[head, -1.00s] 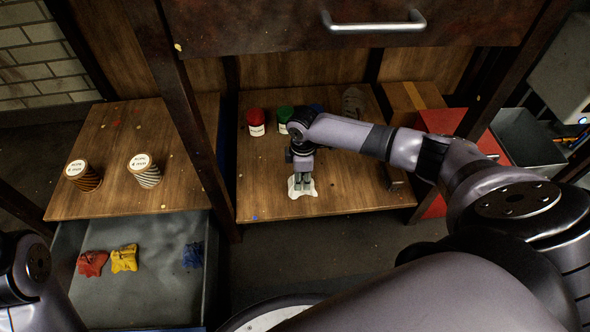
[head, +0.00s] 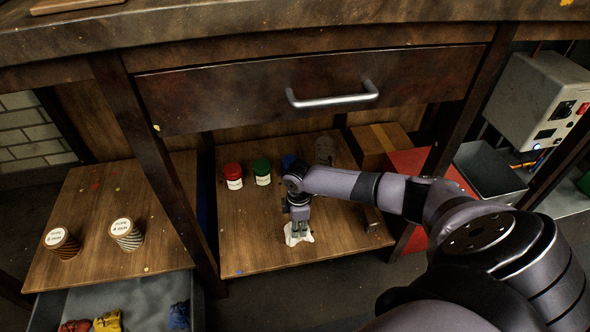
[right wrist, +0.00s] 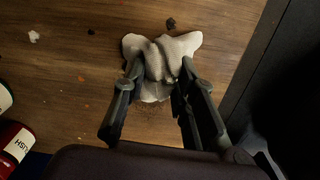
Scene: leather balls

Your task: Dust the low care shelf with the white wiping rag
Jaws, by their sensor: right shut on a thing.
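The white wiping rag (head: 300,239) is bunched on the low wooden care shelf (head: 255,245) near its front edge. My right gripper (head: 298,226) points down and is shut on the rag. In the right wrist view the fingers of my right gripper (right wrist: 160,85) pinch the middle of the rag (right wrist: 183,44), with its ends spread on the wood. Small dark and pale specks lie on the shelf (right wrist: 75,60) around it. My left gripper is not in view.
Behind the rag stand a red jar (head: 233,174), a green jar (head: 262,170) and a cardboard box (head: 377,142). A drawer with a metal handle (head: 332,96) hangs above. Two labelled tubs (head: 126,233) stand left, above an open drawer with coloured rags (head: 107,321).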

